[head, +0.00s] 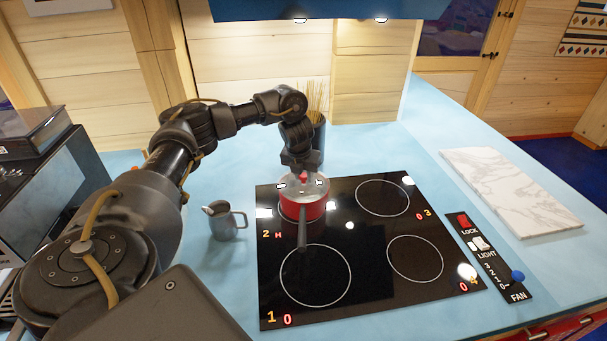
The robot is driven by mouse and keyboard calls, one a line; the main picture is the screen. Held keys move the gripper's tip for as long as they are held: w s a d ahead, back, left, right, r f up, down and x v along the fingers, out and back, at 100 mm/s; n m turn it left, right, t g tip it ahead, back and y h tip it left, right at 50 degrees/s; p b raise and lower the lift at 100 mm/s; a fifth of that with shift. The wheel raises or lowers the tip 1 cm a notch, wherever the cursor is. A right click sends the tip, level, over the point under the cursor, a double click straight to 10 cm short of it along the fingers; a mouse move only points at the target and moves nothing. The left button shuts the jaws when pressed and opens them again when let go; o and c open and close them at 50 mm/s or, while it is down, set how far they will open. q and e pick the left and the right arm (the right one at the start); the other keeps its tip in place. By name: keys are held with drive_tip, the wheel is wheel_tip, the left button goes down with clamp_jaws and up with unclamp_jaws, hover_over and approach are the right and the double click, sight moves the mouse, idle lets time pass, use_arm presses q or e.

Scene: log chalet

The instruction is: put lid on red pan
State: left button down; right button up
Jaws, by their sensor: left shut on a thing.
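The red pan (304,211) stands on the back left ring of the black cooktop, its dark handle pointing toward me. The grey lid (318,188) with a red knob is over the pan's mouth and looks level. I cannot tell whether its rim rests fully on the pan. My left gripper (302,172) points down from above and is shut on the lid at its knob; the fingertips are small and partly hidden. My right gripper is not in view.
The cooktop's (372,262) other rings are bare. A grey metal jug (224,222) stands left of the cooktop. A dark holder with thin sticks (319,139) stands behind the pan, close to my arm. A marble board (512,190) lies at right. A blue hood hangs above.

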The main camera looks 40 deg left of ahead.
use_arm(q)
drive_tip(key=shift+f, duration=0.15)
drive_tip(key=c, duration=1)
unclamp_jaws()
drive_tip(key=shift+c, duration=0.2)
drive_tip(key=shift+o, duration=0.5)
drive_tip(key=o, duration=0.4)
wheel_tip(320, 180, up, 7)
drive_tip(key=p, duration=0.6)
